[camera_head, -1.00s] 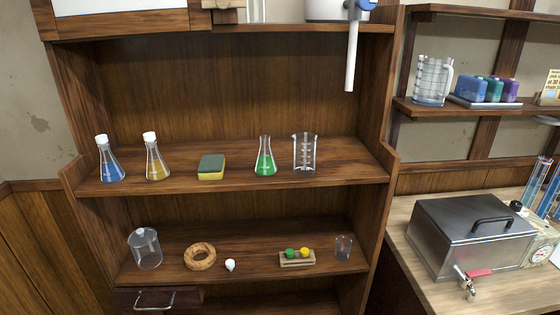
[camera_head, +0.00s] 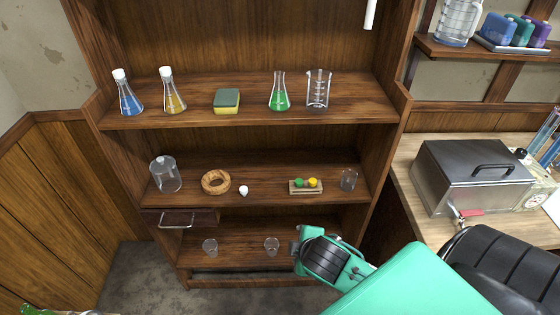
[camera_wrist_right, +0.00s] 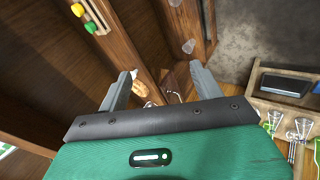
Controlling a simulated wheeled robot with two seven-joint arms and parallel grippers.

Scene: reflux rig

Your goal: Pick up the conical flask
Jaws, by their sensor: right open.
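Three conical flasks stand upright on the upper shelf in the head view: one with blue liquid (camera_head: 130,101) and a white stopper, one with yellow liquid (camera_head: 174,97) and a white stopper, and one with green liquid (camera_head: 279,97) and no visible stopper. My right gripper (camera_head: 297,246) is low in front of the bottom shelf, well below the flasks and apart from them. In the right wrist view its two fingers (camera_wrist_right: 160,84) are spread with nothing between them. My left gripper is out of view.
A sponge (camera_head: 227,100) and a beaker (camera_head: 318,90) share the upper shelf (camera_head: 150,122). The middle shelf holds a glass jar (camera_head: 165,175), a cork ring (camera_head: 215,182), a small rack (camera_head: 305,187) and a small beaker (camera_head: 348,180). A steel bath (camera_head: 470,180) stands on the right bench.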

